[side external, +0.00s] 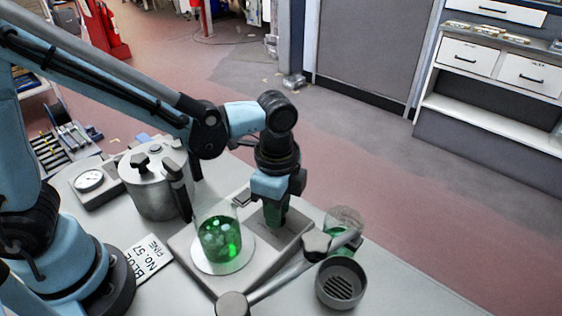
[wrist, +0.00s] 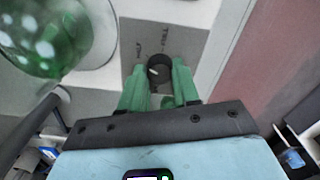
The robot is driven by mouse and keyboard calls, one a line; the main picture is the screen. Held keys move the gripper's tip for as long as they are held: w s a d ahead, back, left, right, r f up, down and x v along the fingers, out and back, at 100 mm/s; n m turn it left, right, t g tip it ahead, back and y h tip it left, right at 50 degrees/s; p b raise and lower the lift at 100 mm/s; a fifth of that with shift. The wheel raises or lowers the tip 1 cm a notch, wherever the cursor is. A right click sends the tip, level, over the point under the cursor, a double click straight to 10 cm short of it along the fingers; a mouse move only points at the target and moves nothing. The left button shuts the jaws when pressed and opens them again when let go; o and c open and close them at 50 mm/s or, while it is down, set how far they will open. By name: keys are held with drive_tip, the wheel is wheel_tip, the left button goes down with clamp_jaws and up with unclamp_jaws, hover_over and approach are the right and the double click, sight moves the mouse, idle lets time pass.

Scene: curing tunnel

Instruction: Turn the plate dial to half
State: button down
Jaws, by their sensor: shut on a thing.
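The plate dial (wrist: 159,68) is a dark round knob with a pale mark, on the grey front panel of the plate. My gripper (wrist: 159,82) has green fingers, one on each side of the dial, and is shut on it. In the side view my gripper (side external: 275,218) points down at the panel of the hot plate (side external: 183,248), and the dial is hidden behind the fingers. Panel lettering shows beside the dial in the wrist view, but I cannot read the setting. A glass beaker of green liquid (side external: 219,240) stands on the white round plate top (side external: 222,268).
A steel lidded pot (side external: 155,185) and a gauge (side external: 89,181) stand at the left. A grey cup with a slotted base (side external: 341,283), a clamp rod (side external: 290,273) and a small green-tinted glass (side external: 344,222) are close by my gripper. A label card (side external: 148,258) lies in front.

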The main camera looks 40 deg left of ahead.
drive_tip(key=shift+m, duration=0.4)
drive_tip(key=c, duration=0.8)
unclamp_jaws()
wheel_tip(320, 180, up, 12)
drive_tip(key=shift+a, duration=0.1)
idle(0.4)
drive_tip(key=s+a+f+n+t, duration=0.1)
drive_tip(key=a+n+t, duration=0.2)
drive_tip(key=a+n, duration=0.4)
drive_tip(key=s+a+f+n+t, duration=0.1)
drive_tip(key=a+n+t, duration=0.3)
drive_tip(key=a+n, duration=0.4)
drive_tip(key=shift+s+a+f, duration=0.15)
drive_tip(key=shift+s+f, duration=0.1)
drive_tip(key=shift+f, duration=0.45)
